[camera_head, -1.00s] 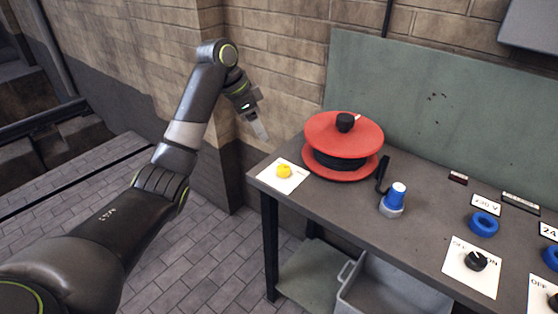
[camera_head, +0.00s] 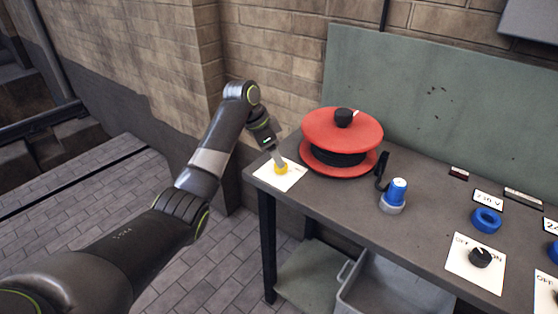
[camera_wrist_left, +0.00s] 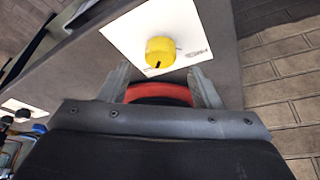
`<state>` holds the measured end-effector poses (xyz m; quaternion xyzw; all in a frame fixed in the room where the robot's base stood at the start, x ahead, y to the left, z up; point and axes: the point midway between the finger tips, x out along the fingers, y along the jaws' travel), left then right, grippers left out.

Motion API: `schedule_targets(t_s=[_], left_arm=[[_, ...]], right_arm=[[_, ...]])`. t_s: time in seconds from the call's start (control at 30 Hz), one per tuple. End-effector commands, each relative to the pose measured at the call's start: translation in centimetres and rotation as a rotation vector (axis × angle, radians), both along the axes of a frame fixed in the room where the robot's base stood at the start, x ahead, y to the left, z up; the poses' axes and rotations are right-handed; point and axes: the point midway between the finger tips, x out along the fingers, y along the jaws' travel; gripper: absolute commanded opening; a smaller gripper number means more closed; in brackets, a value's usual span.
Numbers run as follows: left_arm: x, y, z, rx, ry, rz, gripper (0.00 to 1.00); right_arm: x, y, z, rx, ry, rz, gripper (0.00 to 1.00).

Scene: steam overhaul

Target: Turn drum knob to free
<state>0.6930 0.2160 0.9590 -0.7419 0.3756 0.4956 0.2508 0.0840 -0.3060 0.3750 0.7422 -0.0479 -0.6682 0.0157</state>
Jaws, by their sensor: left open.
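A red cable drum (camera_head: 350,130) with a black hub knob (camera_head: 343,117) on top stands on the workbench. A yellow knob (camera_head: 281,168) sits on a white plate (camera_head: 268,180) at the bench's left end, beside the drum. My left gripper (camera_head: 277,158) is at the yellow knob, coming from behind and above it. In the left wrist view, the yellow knob (camera_wrist_left: 160,52) lies just ahead of the open fingers, near their tips, with nothing clamped between them. A dark pointer mark shows on its face. The drum's red rim (camera_wrist_left: 160,92) shows between the fingers.
A blue and grey plug (camera_head: 394,196) with a black strap stands right of the drum. Further right are a black switch (camera_head: 480,257) on a white plate and a blue ring (camera_head: 486,220). A green back panel (camera_head: 440,110) and brick wall rise behind the bench.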

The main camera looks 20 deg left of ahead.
Motion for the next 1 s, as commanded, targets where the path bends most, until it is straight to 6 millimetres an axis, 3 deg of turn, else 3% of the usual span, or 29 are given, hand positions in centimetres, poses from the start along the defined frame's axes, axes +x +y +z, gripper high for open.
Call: schedule_targets(t_s=[0.23,0.63,0.93,1.0], left_arm=[[0.7,-1.1,-3.1,0.000,0.002,-0.001,0.57],[0.9,-1.2,-3.6,0.001,0.000,-0.001,0.56],[0.8,-1.2,-3.6,0.001,0.000,-0.001,0.17],[0.8,-1.2,-3.6,0.001,0.000,-0.001,0.13]], right_arm=[[0.1,0.0,0.2,0.000,-0.001,0.000,0.36],[0.1,0.0,0.2,0.000,-0.002,0.000,0.36],[0.1,0.0,0.2,0.000,-0.002,0.000,0.36],[0.2,0.0,0.2,0.000,-0.002,0.000,0.36]])
